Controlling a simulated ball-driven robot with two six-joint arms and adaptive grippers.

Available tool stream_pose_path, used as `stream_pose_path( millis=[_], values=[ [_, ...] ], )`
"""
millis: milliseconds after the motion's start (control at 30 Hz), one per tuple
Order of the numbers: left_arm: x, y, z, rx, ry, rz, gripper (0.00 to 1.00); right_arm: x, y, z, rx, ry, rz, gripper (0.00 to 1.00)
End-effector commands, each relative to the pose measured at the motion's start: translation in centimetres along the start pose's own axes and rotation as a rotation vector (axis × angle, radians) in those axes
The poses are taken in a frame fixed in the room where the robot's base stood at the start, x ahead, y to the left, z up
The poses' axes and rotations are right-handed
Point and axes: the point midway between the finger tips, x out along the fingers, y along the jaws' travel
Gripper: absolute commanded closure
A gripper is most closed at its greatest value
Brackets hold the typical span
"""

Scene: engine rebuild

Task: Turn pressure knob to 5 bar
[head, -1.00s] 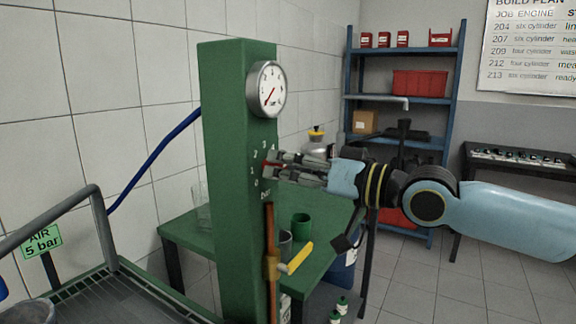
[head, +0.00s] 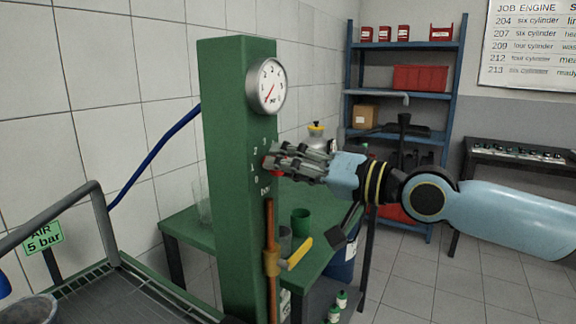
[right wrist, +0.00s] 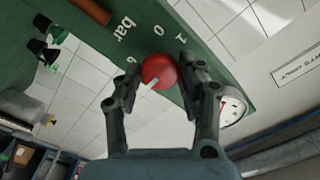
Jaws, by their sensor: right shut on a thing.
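The red pressure knob (right wrist: 159,72) sits on the front face of the green post (head: 228,170), with printed figures and the word "bar" around it. In the right wrist view its white pointer mark aims to the lower left, away from the 0 and 1. My right gripper (right wrist: 156,79) is shut on the knob, one finger on each side. In the head view the gripper (head: 272,163) covers most of the knob and some figures. The round pressure gauge (head: 267,86) is above; its red needle points to the lower left. My left gripper is out of view.
A copper pipe with a yellow lever valve (head: 297,253) is below the knob. A green table (head: 190,231) with a green cup (head: 301,220) stands behind the post. A sign reading "AIR 5 bar" (head: 43,239) is at the left, near a grey-railed tray (head: 97,222).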

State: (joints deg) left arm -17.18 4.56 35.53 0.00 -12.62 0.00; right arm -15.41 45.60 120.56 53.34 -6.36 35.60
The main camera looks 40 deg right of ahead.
Motion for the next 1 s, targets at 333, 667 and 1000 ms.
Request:
stream_pose_path(
  millis=[333, 667, 1000],
  values=[
    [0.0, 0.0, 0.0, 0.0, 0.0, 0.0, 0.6, -0.1, 0.2, 0.2, 0.001, -0.005, 0.006, 0.38],
    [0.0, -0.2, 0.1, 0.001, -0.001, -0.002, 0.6, 0.0, 0.1, 0.1, -0.001, -0.002, 0.002, 0.38],
    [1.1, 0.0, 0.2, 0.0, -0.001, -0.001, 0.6, 0.0, 0.2, 0.2, -0.41, -0.003, 0.0, 0.38]
  ],
)
